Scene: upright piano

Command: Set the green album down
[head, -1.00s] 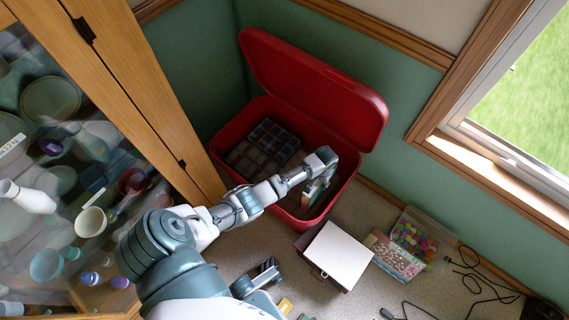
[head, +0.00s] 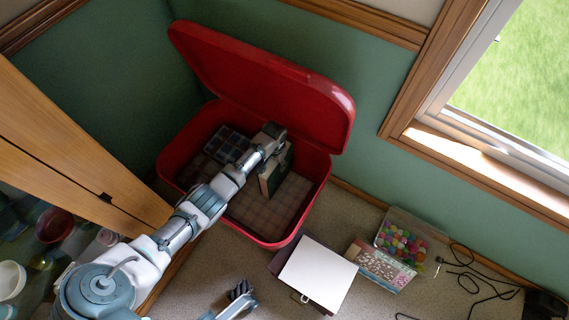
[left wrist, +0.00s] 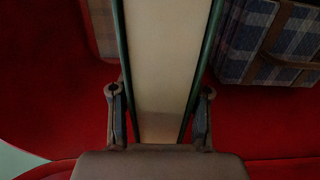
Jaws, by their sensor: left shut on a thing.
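The green album (head: 275,173) stands on edge inside the open red chest (head: 188,135), over its plaid floor. My left gripper (head: 272,142) is shut on it from above. In the left wrist view the album's pale page block (left wrist: 167,60) shows between two thin green covers, with a finger of my left gripper (left wrist: 160,112) against each side. The album's lower edge is hidden, so I cannot tell whether it touches the chest floor. My right gripper (head: 240,296) is partly in view at the bottom, outside the chest; its fingers are unclear.
A blue plaid item (head: 229,143) lies in the chest's left part; it also shows in the left wrist view (left wrist: 270,45). The raised lid (head: 262,80) stands behind. The plaid floor's front is bare. A white-topped box (head: 318,273), a patterned box (head: 382,267) and a bead bin (head: 403,238) stand outside.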

